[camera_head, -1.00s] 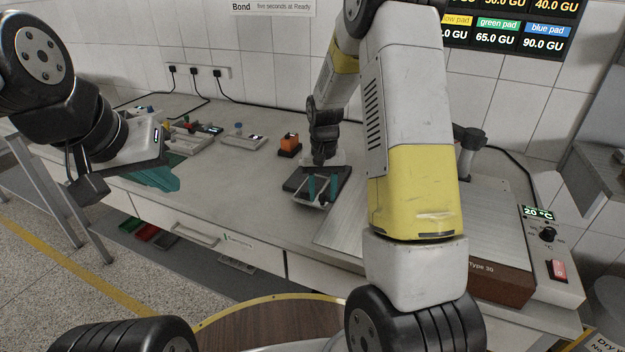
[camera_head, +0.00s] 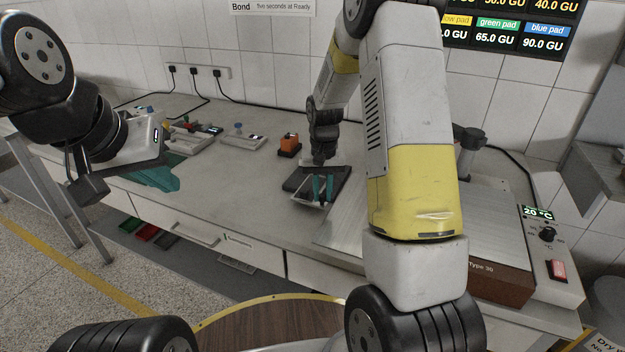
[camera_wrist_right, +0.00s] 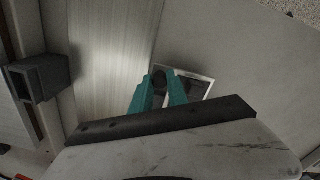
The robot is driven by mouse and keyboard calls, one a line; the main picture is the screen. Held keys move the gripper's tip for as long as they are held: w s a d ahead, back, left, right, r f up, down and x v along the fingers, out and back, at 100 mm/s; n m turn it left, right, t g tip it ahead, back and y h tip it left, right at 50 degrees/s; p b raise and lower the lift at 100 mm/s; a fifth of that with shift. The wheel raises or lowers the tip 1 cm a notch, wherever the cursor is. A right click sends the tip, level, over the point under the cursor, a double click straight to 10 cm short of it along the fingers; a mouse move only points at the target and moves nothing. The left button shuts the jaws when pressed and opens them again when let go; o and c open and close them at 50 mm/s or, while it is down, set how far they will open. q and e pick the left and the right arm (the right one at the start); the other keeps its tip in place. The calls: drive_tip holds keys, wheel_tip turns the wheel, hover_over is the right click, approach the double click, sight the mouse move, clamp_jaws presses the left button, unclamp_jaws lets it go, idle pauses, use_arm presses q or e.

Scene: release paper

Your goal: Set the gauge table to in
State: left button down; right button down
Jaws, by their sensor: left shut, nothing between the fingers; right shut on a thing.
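In the right wrist view the teal fingers (camera_wrist_right: 159,91) stand either side of that dark part (camera_wrist_right: 162,88), over the pale tray frame (camera_wrist_right: 196,76). My left gripper (camera_head: 165,180) is shut and empty at the left, its teal fingers over the bench's front edge.
An orange block on a dark base (camera_head: 289,146) stands behind the device. Small trays with bits (camera_head: 243,140) lie further left. A metal hotplate (camera_head: 345,232) with a control box (camera_head: 545,250) is at right. Bare bench (camera_head: 235,180) lies left of the device.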

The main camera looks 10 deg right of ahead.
idle(0.8)
drive_tip(key=w+d, duration=0.1)
drive_tip(key=w, duration=0.1)
drive_tip(key=w+d, duration=0.2)
drive_tip(key=w, duration=0.1)
drive_tip(key=w+d, duration=0.2)
drive_tip(key=shift+w, duration=0.25)
drive_tip(key=shift+r, duration=0.1)
drive_tip(key=c, duration=1.3)
unclamp_jaws()
drive_tip(key=shift+d, duration=0.1)
drive_tip(key=shift+r, duration=3.8)
drive_tip(key=shift+r, duration=0.1)
